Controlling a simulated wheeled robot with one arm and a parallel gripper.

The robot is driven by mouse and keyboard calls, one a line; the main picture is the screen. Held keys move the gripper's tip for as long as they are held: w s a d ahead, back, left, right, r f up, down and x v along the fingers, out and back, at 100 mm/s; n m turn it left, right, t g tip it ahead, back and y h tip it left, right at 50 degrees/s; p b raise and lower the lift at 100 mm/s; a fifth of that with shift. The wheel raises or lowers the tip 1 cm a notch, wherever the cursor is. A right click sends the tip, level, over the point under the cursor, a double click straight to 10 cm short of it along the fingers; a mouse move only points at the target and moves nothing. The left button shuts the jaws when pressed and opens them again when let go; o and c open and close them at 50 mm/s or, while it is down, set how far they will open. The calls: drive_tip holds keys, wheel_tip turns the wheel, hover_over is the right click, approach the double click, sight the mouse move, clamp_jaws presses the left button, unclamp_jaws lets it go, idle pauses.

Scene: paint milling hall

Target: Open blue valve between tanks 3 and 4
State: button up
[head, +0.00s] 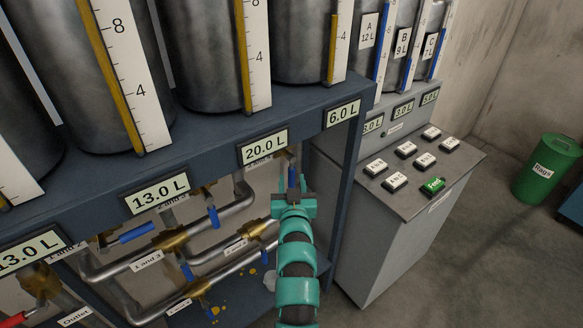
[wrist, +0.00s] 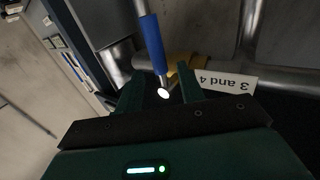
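The blue valve handle (wrist: 150,40) with a bright round end shows in the wrist view, beside a brass fitting (wrist: 185,68) and an upside-down label "3 and 4" (wrist: 232,81). In the head view the blue handle (head: 292,177) stands upright just beyond my gripper (head: 293,203), under the 20.0 L (head: 264,147) and 6.0 L (head: 342,113) displays. My gripper (wrist: 160,90) is open in the wrist view. The handle's bright end appears in the gap between its fingers; I cannot tell whether they touch it. My gripper partly hides the valve in the head view.
Other blue-handled valves (head: 137,233) sit on the pipes left of my gripper. The dark blue rack post (head: 347,205) stands close on the right. Beyond it are a grey button console (head: 395,235) and a green "Rags" bin (head: 545,168), with open floor between them.

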sight(292, 174)
drive_tip(key=shift+w+p, duration=0.65)
drive_tip(key=shift+w, duration=1.75)
clamp_jaws()
